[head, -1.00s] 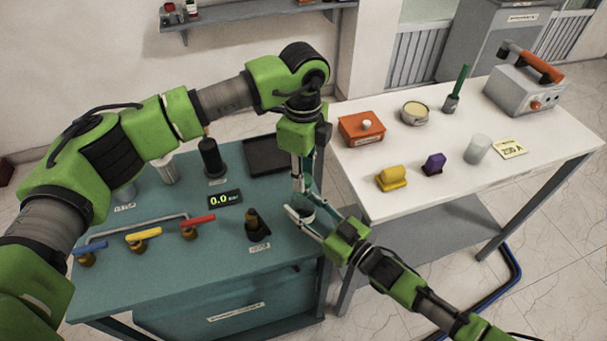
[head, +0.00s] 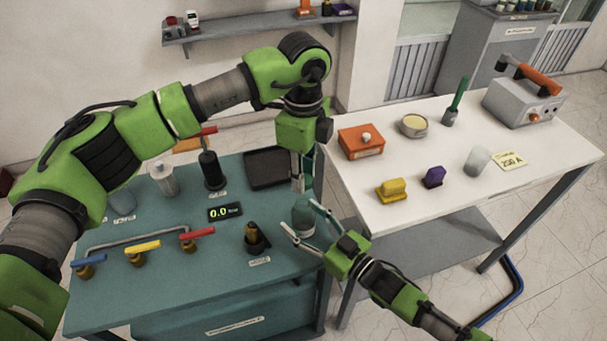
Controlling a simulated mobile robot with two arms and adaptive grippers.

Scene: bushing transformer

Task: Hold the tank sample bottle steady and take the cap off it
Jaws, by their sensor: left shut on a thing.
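My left gripper (head: 302,188) points straight down from above and is shut on the bottle's upper part. Its fingers hide the top, so I cannot tell whether it grips the cap or the neck. My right gripper (head: 300,215) reaches in from the lower right, low beside the bottle. Its fingers are spread wide, one on the near left side and one on the right side of the bottle. I see no clear contact between them and the bottle.
A dark tray (head: 268,168) lies behind the bottle. A black-based brass fitting (head: 254,240) stands to its left, with a pressure display (head: 225,212) and coloured valve handles (head: 142,246) further left. The white table (head: 400,208) stands close on the right.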

